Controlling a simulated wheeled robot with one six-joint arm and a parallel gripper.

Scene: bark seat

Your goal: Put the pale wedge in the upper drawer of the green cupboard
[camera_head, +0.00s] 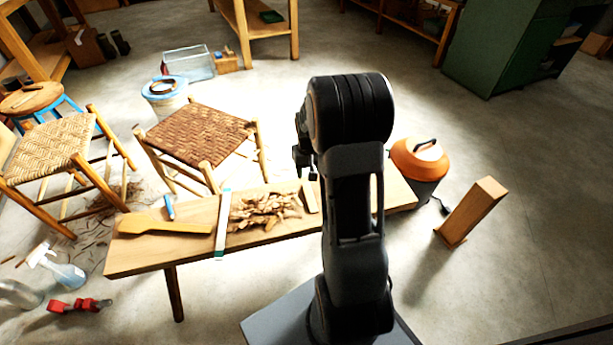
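A small pale wooden piece (311,197), which looks like the pale wedge, lies on the wooden bench (150,257), right of a heap of bark strips (262,210). My gripper (305,172) hangs pointing down above and slightly left of this piece, apart from it as far as I can tell. The gripper is small, dark and partly behind my arm, so its finger opening is unclear. The green cupboard (497,45) stands at the far upper right. Its side faces me, and its drawers cannot be made out.
On the bench also lie a wooden paddle (165,222), a ruler-like strip (223,225) and a blue-capped item (169,207). An orange-topped bin (420,160) and a leaning wooden block (470,212) stand right of the bench. Open floor lies between them and the cupboard.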

